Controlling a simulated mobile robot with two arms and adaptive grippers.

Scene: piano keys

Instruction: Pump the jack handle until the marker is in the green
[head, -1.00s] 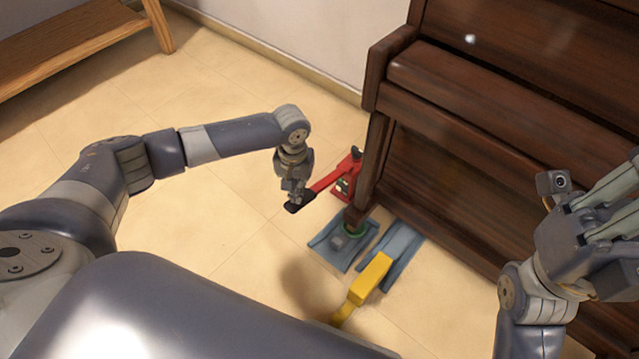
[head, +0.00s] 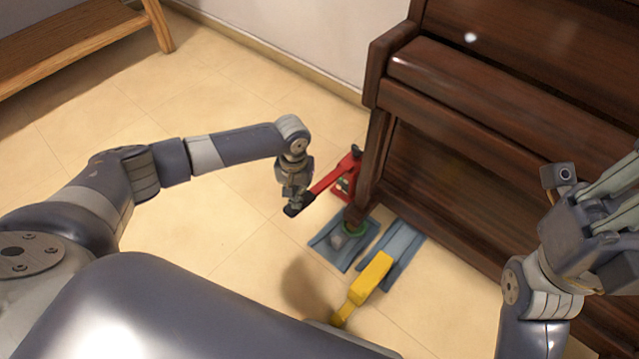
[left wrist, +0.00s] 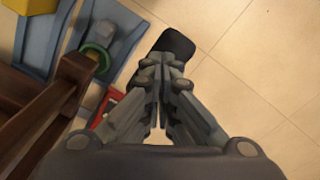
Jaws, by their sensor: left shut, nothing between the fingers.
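A red jack (head: 346,184) stands on the floor beside the piano's front leg. Its red handle (head: 326,180) slopes down to the left and ends in a black grip (head: 298,206). My left gripper (head: 293,200) is shut with nothing between its fingers, right over the black grip. In the left wrist view, the closed fingertips (left wrist: 162,64) overlap the black grip (left wrist: 176,44); whether they touch it I cannot tell. A green ring (head: 354,230) shows around the foot of the piano leg; I cannot make out a marker. My right gripper (head: 610,215) is at the right edge, its fingers partly cut off.
The dark piano (head: 480,130) fills the right side. Two blue-grey ramp-like pieces lie by its leg, one (head: 330,252) under it and one (head: 405,243) beside it. A yellow block-like object (head: 371,279) is in front. Floor to the left is clear; a wooden bench (head: 70,45) stands farther back.

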